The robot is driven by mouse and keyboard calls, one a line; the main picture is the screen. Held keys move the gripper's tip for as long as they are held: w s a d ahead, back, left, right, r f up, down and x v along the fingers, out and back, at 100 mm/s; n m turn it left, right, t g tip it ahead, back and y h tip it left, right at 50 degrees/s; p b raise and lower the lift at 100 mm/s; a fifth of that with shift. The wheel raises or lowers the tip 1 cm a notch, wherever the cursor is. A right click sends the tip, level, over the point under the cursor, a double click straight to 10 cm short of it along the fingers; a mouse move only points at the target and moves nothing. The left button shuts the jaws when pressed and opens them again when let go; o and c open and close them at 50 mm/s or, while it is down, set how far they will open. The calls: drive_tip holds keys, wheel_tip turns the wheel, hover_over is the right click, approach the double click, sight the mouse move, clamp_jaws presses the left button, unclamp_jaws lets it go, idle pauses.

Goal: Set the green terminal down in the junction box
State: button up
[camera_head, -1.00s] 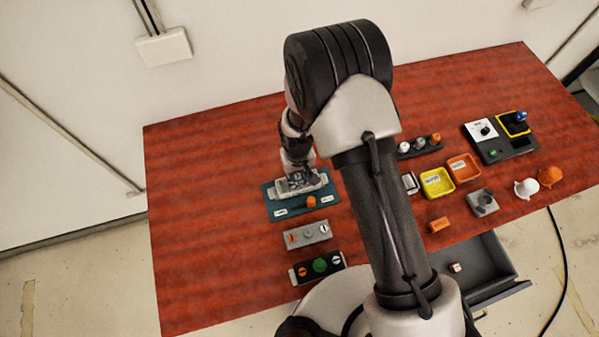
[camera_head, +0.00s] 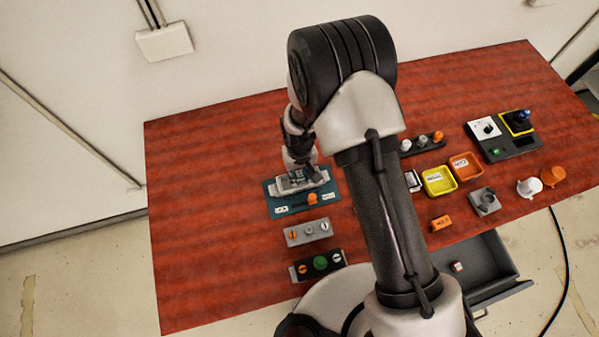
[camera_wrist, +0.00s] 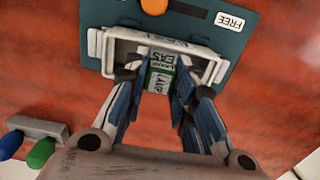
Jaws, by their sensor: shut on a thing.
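The green terminal (camera_wrist: 161,75), a small green block with a white printed label, is between my fingertips in the wrist view. My gripper (camera_wrist: 160,82) is shut on it. The junction box (camera_wrist: 205,66) is a pale grey open box on a teal board. The terminal and fingertips are at the box opening; I cannot tell whether the terminal touches its floor. In the head view my gripper (camera_head: 298,176) is over the box (camera_head: 322,180), and the terminal is hidden by the fingers.
The teal board (camera_head: 276,203) has an orange slider knob (camera_head: 312,198) and labels. Grey (camera_head: 308,231) and black (camera_head: 319,265) control blocks lie nearer. Yellow (camera_head: 438,181) and orange (camera_head: 466,166) trays stand to the right. The table's left side is clear.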

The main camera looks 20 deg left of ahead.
drive_tip(key=shift+f+b, duration=0.35)
drive_tip(key=shift+b, duration=0.1)
idle(0.4)
drive_tip(key=shift+f, duration=0.25)
drive_tip(key=shift+r, duration=0.2)
drive_tip(key=o, duration=1)
drive_tip(key=shift+r+p, duration=1.15)
drive_tip(key=shift+r, duration=1.4)
